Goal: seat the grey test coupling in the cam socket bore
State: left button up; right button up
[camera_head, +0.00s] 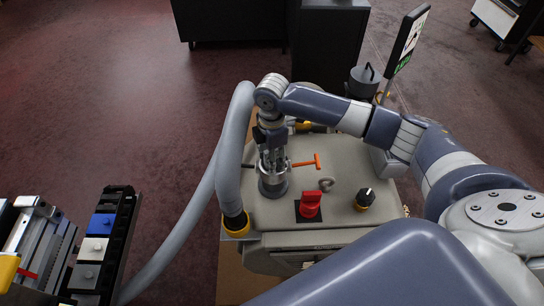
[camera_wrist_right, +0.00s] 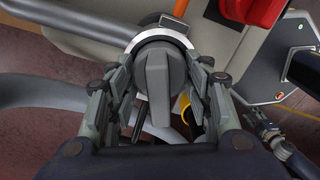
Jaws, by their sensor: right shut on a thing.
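My right gripper (camera_head: 272,164) points down over a round metal collar, which I take as the cam socket (camera_head: 272,190), on the machine's beige top. In the right wrist view, the gripper's two fingers are closed on either side of the grey coupling (camera_wrist_right: 156,78), a dark grey round piece with a raised bar across it. The pale ring of the socket (camera_wrist_right: 160,33) shows behind and around the coupling's far edge. The coupling is at the socket mouth; I cannot tell how deep it sits. My left gripper is not in view.
A red knob (camera_head: 311,203), a black knob (camera_head: 365,197) and an orange T-handle (camera_head: 307,163) stand close to the socket. A thick grey hose (camera_head: 232,150) runs down the machine's left side. A rack with coloured blocks (camera_head: 95,250) is at lower left.

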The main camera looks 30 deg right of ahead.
jog(key=o, duration=0.9)
jog(key=shift+f, duration=0.1)
jog(key=o, duration=0.5)
jog(key=shift+c, duration=0.2)
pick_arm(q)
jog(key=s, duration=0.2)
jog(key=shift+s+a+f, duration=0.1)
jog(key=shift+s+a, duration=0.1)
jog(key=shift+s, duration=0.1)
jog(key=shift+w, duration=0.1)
pick_arm(e)
jog(key=shift+r, duration=0.25)
notch_tip(320, 180, up, 10)
jog(key=shift+r, duration=0.25)
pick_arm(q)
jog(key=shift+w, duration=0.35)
pick_arm(e)
jog(key=shift+r, duration=0.7)
